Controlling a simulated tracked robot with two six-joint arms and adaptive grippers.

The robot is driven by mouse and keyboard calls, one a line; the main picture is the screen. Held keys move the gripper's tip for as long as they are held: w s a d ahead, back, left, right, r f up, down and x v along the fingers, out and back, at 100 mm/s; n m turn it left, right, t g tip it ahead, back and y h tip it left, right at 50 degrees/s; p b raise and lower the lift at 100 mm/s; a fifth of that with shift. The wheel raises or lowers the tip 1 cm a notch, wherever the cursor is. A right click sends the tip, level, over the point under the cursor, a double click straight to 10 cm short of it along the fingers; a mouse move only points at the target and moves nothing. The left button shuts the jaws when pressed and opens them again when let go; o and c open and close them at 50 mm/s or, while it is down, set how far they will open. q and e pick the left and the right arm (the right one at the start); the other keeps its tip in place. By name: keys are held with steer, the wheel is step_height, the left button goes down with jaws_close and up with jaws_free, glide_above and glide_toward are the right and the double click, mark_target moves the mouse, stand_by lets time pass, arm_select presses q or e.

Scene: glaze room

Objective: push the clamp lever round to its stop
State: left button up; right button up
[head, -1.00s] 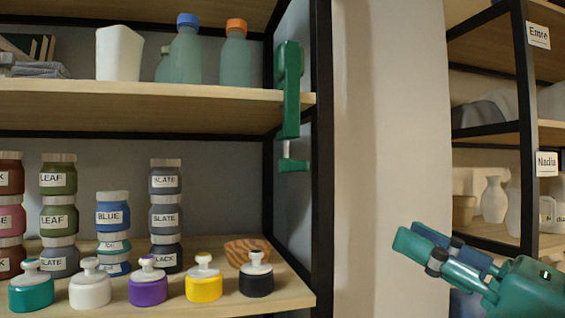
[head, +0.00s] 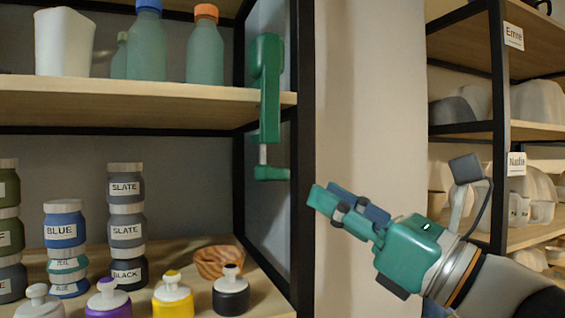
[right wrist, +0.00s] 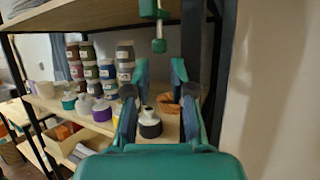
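A green clamp (head: 268,95) is fixed at the right end of the upper shelf, by the black post. A silver rod (head: 263,154) comes out below its body, with a green piece (head: 271,173) at the bottom; I cannot tell for sure which part is the lever. My right gripper (head: 328,197) is to the right of and a little below the clamp, apart from it. In the right wrist view its two fingers (right wrist: 160,72) stand apart with nothing held, and the rod's green lower end (right wrist: 158,46) hangs above and beyond them. My left gripper is not in view.
The black shelf post (head: 304,150) stands beside the clamp. The lower shelf holds stacked labelled jars (head: 126,218), small bottles such as a black one (head: 231,295), and a wooden bowl (head: 217,262). Bottles (head: 205,50) stand on the upper shelf. Another rack (head: 498,120) is at right.

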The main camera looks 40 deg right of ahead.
mark_target(289, 174)
steer(key=x, duration=0.9)
steer(key=shift+f, duration=0.1)
steer(key=shift+a, duration=0.1)
jaws_close()
